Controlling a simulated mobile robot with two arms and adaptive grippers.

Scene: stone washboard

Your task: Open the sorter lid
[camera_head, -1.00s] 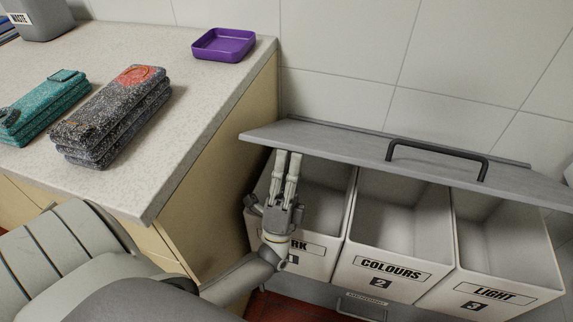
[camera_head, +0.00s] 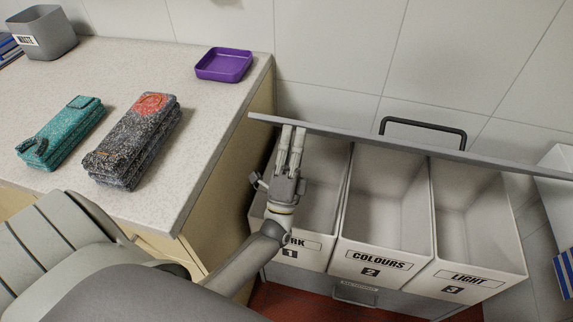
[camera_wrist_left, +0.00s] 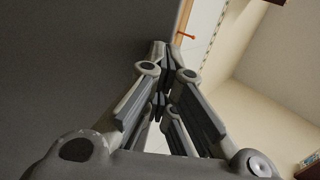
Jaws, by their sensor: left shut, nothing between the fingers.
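The sorter lid (camera_head: 350,137) is a grey panel with a black bar handle (camera_head: 422,128), raised above the sorter's three bins. Below it are the bin with a partly hidden label ending in RK (camera_head: 322,200), the COLOURS bin (camera_head: 385,215) and the LIGHT bin (camera_head: 478,225). My left gripper (camera_head: 293,130) is shut and empty, over the leftmost bin, its fingertips at the lid's lower front edge. In the left wrist view its fingers (camera_wrist_left: 160,60) meet beside a large grey surface (camera_wrist_left: 80,60), likely the lid's underside. My right gripper is not in view.
A counter (camera_head: 195,150) stands on the left with a folded teal cloth (camera_head: 62,132), a folded dark speckled cloth (camera_head: 133,140), a purple tray (camera_head: 224,65) and a grey waste bin (camera_head: 45,32). A tiled wall (camera_head: 330,55) is behind the lid.

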